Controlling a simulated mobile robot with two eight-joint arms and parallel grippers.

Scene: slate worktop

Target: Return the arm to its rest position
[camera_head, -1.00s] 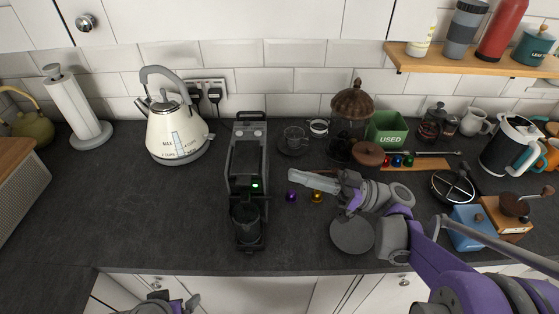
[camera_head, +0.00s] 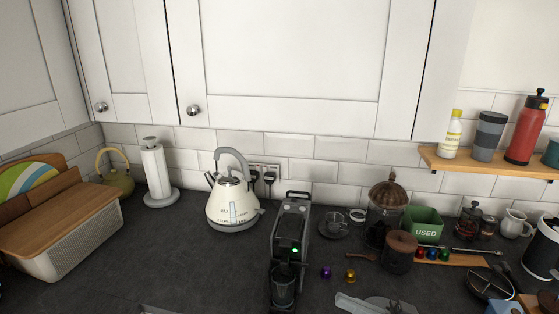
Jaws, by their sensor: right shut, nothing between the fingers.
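My right gripper (camera_head: 347,302) shows at the bottom edge of the head view, over the front of the worktop. Its pale fingers are shut and empty, and most of its arm is cut off by the frame. It is in front of and to the right of the coffee machine (camera_head: 291,228), apart from it. The machine has a green light and a dark cup (camera_head: 283,291) at its front. My left gripper is not in view.
A purple capsule (camera_head: 326,272) and a gold capsule (camera_head: 350,275) lie just behind my right gripper. A lidded brown pot (camera_head: 400,252), a green USED bin (camera_head: 424,224) and a capsule rack stand farther right. A kettle (camera_head: 232,200) stands left. The worktop's left middle is clear.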

